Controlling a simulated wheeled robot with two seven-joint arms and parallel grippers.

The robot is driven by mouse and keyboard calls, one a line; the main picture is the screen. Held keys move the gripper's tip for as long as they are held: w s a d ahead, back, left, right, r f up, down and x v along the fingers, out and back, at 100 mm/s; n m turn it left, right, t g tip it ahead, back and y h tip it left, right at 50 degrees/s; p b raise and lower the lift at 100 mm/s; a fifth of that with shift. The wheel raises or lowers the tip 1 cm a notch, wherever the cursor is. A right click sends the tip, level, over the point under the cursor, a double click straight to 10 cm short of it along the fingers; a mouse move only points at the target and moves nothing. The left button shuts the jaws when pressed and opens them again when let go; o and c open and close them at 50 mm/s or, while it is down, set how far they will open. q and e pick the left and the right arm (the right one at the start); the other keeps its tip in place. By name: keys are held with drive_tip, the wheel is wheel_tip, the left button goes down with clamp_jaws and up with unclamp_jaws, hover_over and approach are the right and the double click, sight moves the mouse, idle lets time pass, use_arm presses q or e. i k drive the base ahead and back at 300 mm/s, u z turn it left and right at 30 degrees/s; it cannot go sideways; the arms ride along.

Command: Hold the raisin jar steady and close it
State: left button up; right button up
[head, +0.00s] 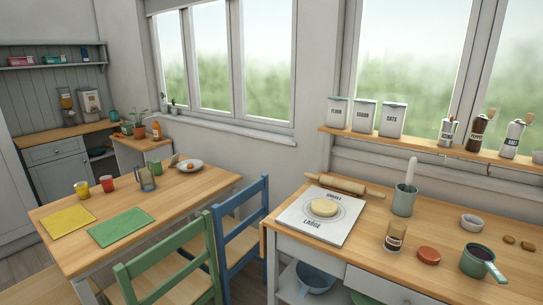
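A small glass jar (396,238) with dark contents and a label stands upright on the wooden worktop at the right; its label is too small to read, but it looks like the raisin jar. Its top shows no red lid. A round reddish lid (428,256) lies flat on the worktop just right of the jar, apart from it. Neither of my grippers is in view.
A green-grey utensil crock (403,201) stands behind the jar. A white pastry board (322,232) with dough and a rolling pin (345,186) lie left.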

sight(395, 237)
drive_tip(key=z, duration=1.3)
